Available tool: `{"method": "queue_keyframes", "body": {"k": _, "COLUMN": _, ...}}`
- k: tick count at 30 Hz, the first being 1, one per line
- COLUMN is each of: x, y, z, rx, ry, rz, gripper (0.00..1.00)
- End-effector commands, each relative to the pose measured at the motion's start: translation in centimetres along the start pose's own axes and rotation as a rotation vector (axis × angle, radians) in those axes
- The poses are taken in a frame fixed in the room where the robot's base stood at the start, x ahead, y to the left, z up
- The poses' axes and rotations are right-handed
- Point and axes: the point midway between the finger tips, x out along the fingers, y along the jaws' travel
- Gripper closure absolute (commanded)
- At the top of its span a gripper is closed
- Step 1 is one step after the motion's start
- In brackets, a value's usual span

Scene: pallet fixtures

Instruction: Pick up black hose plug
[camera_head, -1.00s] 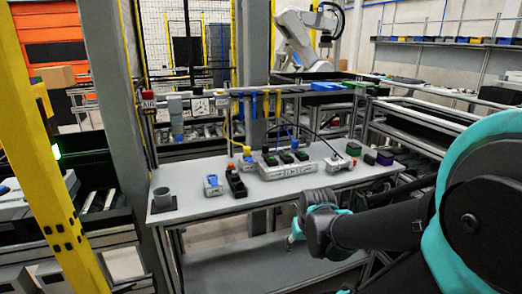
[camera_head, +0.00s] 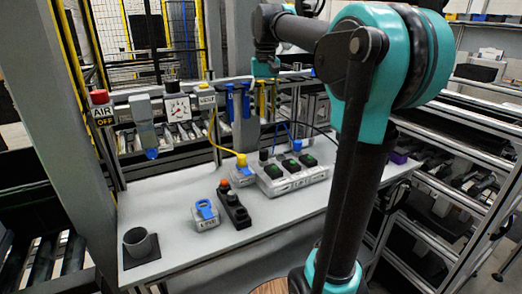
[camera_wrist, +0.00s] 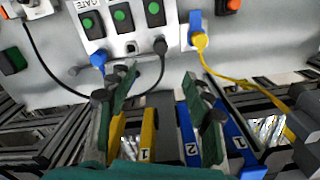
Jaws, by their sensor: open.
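The black hose plug (camera_wrist: 160,46) sits at the edge of the grey box with green buttons in the wrist view, with a black hose curving from it. It also shows in the head view (camera_head: 264,155), small, at the back left of that box (camera_head: 292,180). A blue plug (camera_wrist: 99,58) sits on the same edge. My gripper (camera_wrist: 160,95) is open and empty, its two fingers apart, short of the black plug. In the head view my gripper (camera_head: 264,82) is above the rail behind the table, partly hard to make out.
Yellow (camera_wrist: 148,135) and blue (camera_wrist: 188,135) numbered tools hang on the rail near my fingers. A yellow plug (camera_wrist: 199,41) with a yellow hose sits beside the box. A cup (camera_head: 138,243) and a black unit (camera_head: 234,207) stand on the table (camera_head: 190,255).

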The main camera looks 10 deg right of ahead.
Motion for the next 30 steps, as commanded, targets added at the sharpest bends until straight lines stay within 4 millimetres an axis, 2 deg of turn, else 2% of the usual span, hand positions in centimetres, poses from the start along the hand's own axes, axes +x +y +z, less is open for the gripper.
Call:
{"method": "queue_keyframes", "body": {"k": 4, "x": 1.3, "y": 0.0, "z": 0.0, "rx": 0.001, "ry": -0.004, "rz": 0.001, "gripper": 0.50}}
{"method": "queue_keyframes", "body": {"k": 18, "x": 10.2, "y": 0.0, "z": 0.0, "rx": 0.001, "ry": -0.003, "rz": 0.000, "gripper": 0.50}}
{"method": "queue_keyframes", "body": {"k": 26, "x": 12.1, "y": -0.1, "z": -0.1, "rx": 0.001, "ry": -0.003, "rz": 0.000, "gripper": 0.50}}
{"method": "queue_keyframes", "body": {"k": 30, "x": 13.7, "y": -0.2, "z": -0.3, "rx": 0.001, "ry": -0.003, "rz": 0.000, "gripper": 0.50}}
